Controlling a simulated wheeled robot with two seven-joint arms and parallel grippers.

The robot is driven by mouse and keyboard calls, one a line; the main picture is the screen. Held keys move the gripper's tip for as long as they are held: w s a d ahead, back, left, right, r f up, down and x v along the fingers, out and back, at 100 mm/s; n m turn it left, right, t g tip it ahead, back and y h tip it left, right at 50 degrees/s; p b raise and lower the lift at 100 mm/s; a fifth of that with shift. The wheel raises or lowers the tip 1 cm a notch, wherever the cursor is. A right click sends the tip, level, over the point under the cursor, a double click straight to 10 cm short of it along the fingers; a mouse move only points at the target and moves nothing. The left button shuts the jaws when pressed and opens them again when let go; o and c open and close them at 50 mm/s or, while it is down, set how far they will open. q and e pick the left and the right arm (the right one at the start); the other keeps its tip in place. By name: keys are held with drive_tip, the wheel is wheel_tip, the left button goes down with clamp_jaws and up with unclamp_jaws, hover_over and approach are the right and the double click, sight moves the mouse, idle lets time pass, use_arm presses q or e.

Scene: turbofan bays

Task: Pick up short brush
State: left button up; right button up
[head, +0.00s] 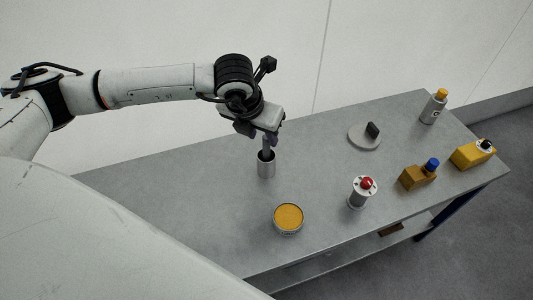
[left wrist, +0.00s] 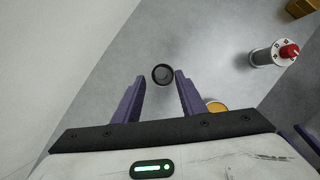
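A grey metal cup (head: 266,168) stands upright on the table. A grey upright piece (head: 266,146), perhaps the short brush, shows between the cup's mouth and my left gripper (head: 262,135); I cannot tell for sure what it is. In the left wrist view, the cup's dark round mouth (left wrist: 162,75) shows beyond and between the purple fingertips of my left gripper (left wrist: 160,76), with something grey inside it. The fingers are spread apart, pointing down above the cup, with nothing visibly clamped. No bristles can be made out.
An open yellow tin (head: 288,218) and a red-topped cylinder (head: 361,192) stand right of the cup. A grey disc with a black block (head: 364,136), a yellow-capped bottle (head: 434,107), a blue-capped brown block (head: 417,177) and a yellow container (head: 472,154) stand farther right. The table's left part is clear.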

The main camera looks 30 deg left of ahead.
sight(265, 138)
use_arm(q)
drive_tip(key=x, duration=0.5)
drive_tip(key=shift+d+r, duration=0.1)
drive_tip(key=shift+d, duration=0.05)
clamp_jaws()
